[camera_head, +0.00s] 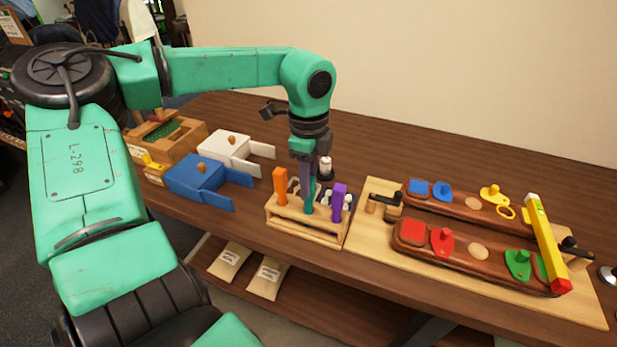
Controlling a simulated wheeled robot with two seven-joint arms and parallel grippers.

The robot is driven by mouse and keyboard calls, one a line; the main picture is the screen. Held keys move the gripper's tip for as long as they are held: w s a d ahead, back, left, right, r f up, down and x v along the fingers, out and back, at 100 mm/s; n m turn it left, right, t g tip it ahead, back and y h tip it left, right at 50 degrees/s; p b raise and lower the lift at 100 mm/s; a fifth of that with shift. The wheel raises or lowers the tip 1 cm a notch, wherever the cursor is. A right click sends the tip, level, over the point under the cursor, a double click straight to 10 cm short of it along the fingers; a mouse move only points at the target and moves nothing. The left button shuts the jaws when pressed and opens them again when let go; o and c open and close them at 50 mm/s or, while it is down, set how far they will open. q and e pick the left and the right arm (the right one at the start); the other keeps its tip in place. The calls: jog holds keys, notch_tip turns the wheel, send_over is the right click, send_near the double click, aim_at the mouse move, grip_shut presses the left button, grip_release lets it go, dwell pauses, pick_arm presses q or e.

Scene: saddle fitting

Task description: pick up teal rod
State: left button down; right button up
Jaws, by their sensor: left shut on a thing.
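The teal rod (309,208) stands upright in the light wooden rack (303,228) on the table. My left gripper (307,182) points down over the rack and is shut on the upper part of the teal rod. The gripper hides the rod's top, and the rod's lower end is down at the rack. I cannot tell whether it has been raised at all. An orange rod (280,187) stands to its left and a purple rod (338,202) to its right in the same rack. My right gripper is not in view.
Blue (196,176) and white (228,147) boxes stand to the left. A wooden board (364,237) with two dark brown trays, colored pieces and a yellow-red bar (545,240) lies to the right. A small white-topped object (325,168) stands close behind the gripper.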

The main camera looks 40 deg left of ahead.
pick_arm(q)
jog(key=shift+w+r, duration=0.1)
jog(key=shift+r, duration=0.4)
notch_tip(320, 180, up, 19)
jog(key=shift+b, duration=0.45)
jog(key=c, duration=1.4)
grip_release()
jog(key=shift+c, duration=0.2)
grip_shut()
